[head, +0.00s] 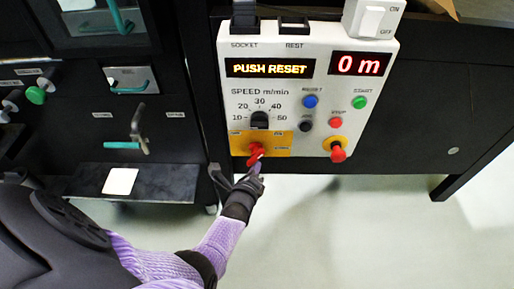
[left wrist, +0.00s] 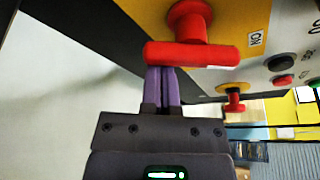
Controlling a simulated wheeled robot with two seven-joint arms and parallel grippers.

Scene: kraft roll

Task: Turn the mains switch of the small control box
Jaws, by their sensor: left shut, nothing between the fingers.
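The small control box (head: 284,82) is a pale panel with a display reading "PUSH RESET" and another reading "0 m". Its mains switch (head: 256,153) is a red handle on a yellow plate at the lower left. In the left wrist view the red switch (left wrist: 190,52) has its bar lying across the picture, with an "ON" label to its right. My left gripper (head: 258,168) is shut, its purple fingers (left wrist: 162,80) together at the bar's underside. I cannot tell whether they touch it. My right gripper is not in view.
A red knob on yellow (head: 337,150) sits at the box's lower right, with coloured buttons above. A white ON/OFF switch (head: 373,20) is at the top right. A dark cabinet with teal handles (head: 125,145) stands left. Below the box is open pale floor (head: 340,230).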

